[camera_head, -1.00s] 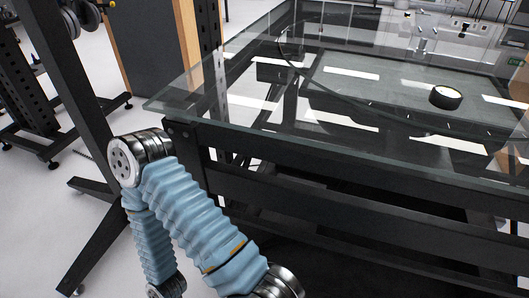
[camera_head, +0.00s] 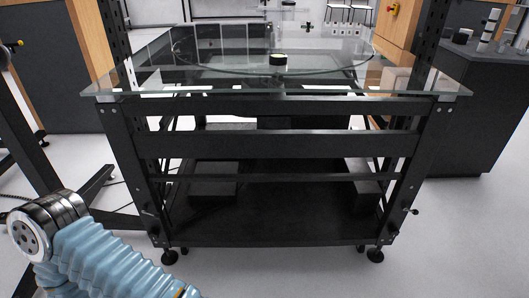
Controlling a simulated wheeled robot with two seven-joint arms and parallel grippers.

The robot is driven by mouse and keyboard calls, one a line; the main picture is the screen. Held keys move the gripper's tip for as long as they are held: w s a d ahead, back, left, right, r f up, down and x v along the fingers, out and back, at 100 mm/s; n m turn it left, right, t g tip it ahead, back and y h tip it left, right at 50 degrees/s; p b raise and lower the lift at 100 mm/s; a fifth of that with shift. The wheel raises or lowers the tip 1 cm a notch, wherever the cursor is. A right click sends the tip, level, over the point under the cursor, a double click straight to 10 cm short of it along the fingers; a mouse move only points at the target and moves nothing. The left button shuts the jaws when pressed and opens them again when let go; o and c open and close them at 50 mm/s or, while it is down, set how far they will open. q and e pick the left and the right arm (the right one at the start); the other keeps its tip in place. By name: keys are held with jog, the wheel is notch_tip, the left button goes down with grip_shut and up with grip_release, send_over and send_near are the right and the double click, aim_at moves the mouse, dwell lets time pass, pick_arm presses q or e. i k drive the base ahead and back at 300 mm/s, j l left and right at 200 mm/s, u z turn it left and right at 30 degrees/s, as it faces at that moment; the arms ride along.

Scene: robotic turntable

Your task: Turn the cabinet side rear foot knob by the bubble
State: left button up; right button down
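A black-framed table (camera_head: 270,108) with a glass top stands ahead of me. A round black piece with a pale top (camera_head: 278,60), perhaps the bubble level, sits on the glass; I cannot read a bubble in it. The front right foot (camera_head: 375,256) is on the side of the dark cabinet (camera_head: 480,120), and the front left foot (camera_head: 169,257) is opposite. Small handles stick out near the front legs, at right (camera_head: 411,211) and left (camera_head: 148,213). I cannot clearly make out the rear feet or their knobs. Neither gripper is in view.
My blue-sleeved arm is at lower left. A round glass disc (camera_head: 215,68) lies on the table. Dark boxes rest on the lower shelf (camera_head: 270,222). A black stand leg (camera_head: 95,185) is at left. Floor is clear at front right, between table and cabinet.

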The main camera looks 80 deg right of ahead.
aim_at(392, 231)
jog(key=j+z, duration=0.1)
jog(key=z, duration=0.3)
jog(key=k+j+z, duration=0.1)
jog(key=z, duration=0.35)
jog(key=j+z, duration=0.1)
jog(key=z, duration=0.3)
jog(key=k+z, duration=0.15)
jog(key=z, duration=1.15)
jog(key=k+z, duration=0.1)
jog(key=z, duration=0.3)
jog(key=k+z, duration=0.1)
jog(key=z, duration=0.35)
jog(key=l+z, duration=0.1)
jog(key=z, duration=0.3)
